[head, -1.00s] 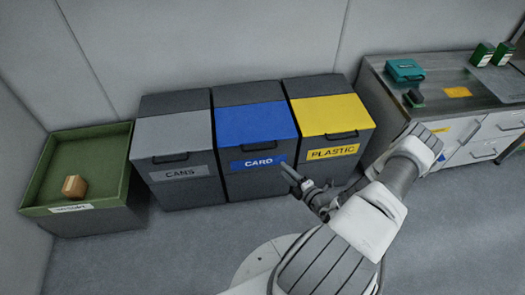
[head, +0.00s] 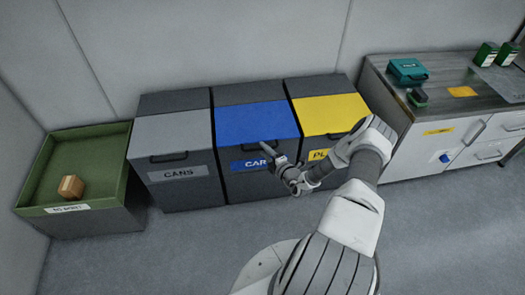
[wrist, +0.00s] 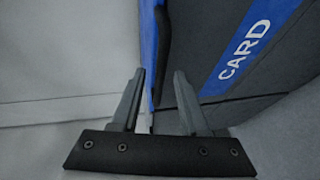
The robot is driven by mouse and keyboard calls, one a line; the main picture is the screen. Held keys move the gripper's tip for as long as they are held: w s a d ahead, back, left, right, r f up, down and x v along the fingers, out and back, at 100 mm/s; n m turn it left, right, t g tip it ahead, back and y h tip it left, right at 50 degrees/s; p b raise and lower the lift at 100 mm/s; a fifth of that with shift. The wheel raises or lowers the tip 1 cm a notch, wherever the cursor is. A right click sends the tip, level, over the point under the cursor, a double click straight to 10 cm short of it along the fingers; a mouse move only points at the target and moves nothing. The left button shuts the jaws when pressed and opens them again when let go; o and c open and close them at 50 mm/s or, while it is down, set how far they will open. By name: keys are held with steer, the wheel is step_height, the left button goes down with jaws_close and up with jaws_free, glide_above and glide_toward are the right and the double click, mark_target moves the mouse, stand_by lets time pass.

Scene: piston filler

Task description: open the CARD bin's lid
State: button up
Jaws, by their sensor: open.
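My gripper (head: 267,150) is open at the lid's front edge, by the handle. In the wrist view its fingers (wrist: 158,85) are apart, with the lid's blue edge (wrist: 149,50) and a dark bar, seemingly the handle (wrist: 164,45), beyond and between them. I cannot tell whether they touch.
The grey-lidded CANS bin (head: 172,150) stands to the left and the yellow-lidded PLASTIC bin (head: 325,113) to the right. A green open box (head: 105,165) holding a brown block is at far left. A counter (head: 440,105) is at right. The floor in front is clear.

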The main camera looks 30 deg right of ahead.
steer(key=shift+x, duration=0.9)
steer(key=shift+c, duration=0.3)
jaws_close()
stand_by(0.6)
